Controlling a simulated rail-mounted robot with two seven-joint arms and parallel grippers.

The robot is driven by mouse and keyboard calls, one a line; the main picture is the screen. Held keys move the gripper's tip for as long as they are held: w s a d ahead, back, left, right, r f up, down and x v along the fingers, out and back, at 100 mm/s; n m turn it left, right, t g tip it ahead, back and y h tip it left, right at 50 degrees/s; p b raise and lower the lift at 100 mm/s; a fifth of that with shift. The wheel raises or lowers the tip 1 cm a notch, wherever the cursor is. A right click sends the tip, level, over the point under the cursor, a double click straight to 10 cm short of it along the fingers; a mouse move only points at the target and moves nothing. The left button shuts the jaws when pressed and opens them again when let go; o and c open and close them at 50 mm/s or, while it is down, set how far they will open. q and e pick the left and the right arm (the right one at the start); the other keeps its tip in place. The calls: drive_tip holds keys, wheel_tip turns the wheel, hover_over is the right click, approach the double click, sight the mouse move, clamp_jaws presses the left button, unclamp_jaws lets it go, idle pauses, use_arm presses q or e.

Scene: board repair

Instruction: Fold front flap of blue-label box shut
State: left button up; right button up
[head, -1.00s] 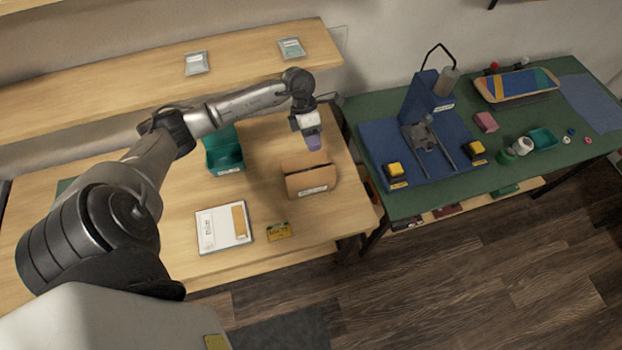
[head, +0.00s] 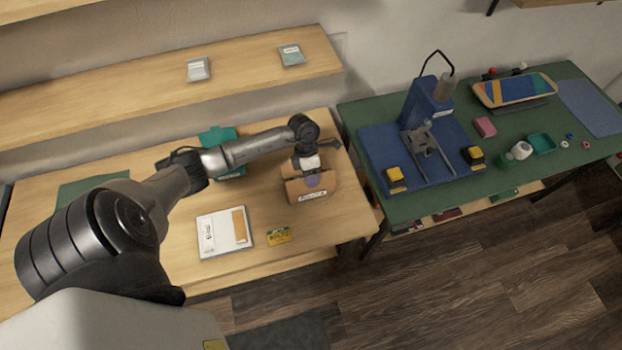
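A brown cardboard box (head: 325,187) sits on the wooden table near its right end, with a white label on its front side. Any blue on that label is too small to make out. My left gripper (head: 313,181) reaches down from above over the middle of the box, with its purple-grey tip at or just above the box top. It hides part of the top, so I cannot tell how the front flap lies or whether the tip touches it. The finger gap is too small to judge. My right gripper is not in view.
A teal bin (head: 217,137) stands behind my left forearm. A green bench (head: 395,207) with a blue fixture (head: 425,105) stands to the right.

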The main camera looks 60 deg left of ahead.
use_arm(q)
drive_tip(key=shift+s+d+f, duration=0.1)
drive_tip(key=shift+d+f, duration=0.15)
drive_tip(key=shift+f, duration=0.3)
clamp_jaws()
